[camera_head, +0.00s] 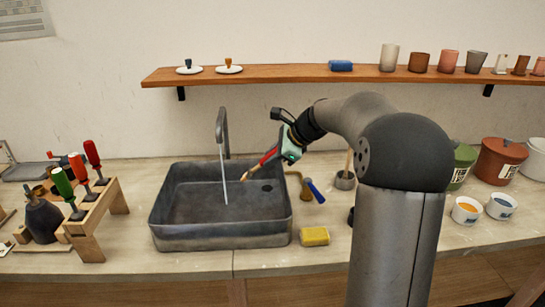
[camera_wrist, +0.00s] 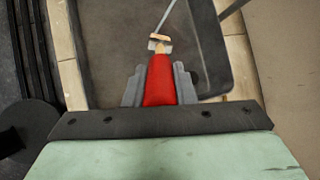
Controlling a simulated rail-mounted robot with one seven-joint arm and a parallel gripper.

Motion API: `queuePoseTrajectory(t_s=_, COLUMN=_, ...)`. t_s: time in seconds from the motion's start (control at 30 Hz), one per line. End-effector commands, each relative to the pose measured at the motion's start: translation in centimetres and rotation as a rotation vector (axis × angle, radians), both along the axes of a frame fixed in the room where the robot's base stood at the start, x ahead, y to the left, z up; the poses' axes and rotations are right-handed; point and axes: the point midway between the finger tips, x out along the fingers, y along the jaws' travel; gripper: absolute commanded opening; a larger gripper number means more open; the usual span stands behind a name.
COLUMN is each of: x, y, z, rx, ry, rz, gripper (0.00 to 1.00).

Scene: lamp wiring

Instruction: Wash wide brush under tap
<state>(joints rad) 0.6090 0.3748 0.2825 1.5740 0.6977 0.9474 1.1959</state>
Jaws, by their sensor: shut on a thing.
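My gripper (camera_head: 279,150) is shut on the brush (camera_head: 262,161) by its red handle. It holds the brush tilted, with the tan bristle end pointing down and left over the right part of the grey sink (camera_head: 170,238). In the wrist view the red handle (camera_wrist: 160,82) sits between both fingers, with the pale brush head beyond. The grey tap (camera_head: 221,128) stands at the sink's back, and a thin water stream (camera_head: 223,172) falls from it into the basin. In the head view the bristles are right of the stream, with a gap.
A yellow sponge (camera_head: 314,236) and a blue-handled tool (camera_head: 315,190) lie right of the sink. A wooden rack (camera_head: 95,215) with screwdrivers stands left. A shelf (camera_head: 300,74) with cups runs above. Pots (camera_head: 499,158) and paint cups (camera_head: 466,210) stand at right.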

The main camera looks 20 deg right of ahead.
Motion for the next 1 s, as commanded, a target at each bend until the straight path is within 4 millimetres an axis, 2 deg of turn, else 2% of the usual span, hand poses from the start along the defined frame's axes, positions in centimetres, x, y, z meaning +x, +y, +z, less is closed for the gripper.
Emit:
queuePoseTrajectory(t_s=0.17, x=0.8, y=0.7, z=-0.4, rx=0.000, ry=-0.001, rz=0.001, gripper=0.00)
queuePoseTrajectory(t_s=0.8, x=6.1, y=5.5, z=-2.5, rx=0.001, ry=0.000, rz=0.003, gripper=0.00)
queuePoseTrajectory(t_s=1.0, x=7.1, y=6.3, z=-2.9, rx=0.000, ry=0.000, rz=0.002, gripper=0.00)
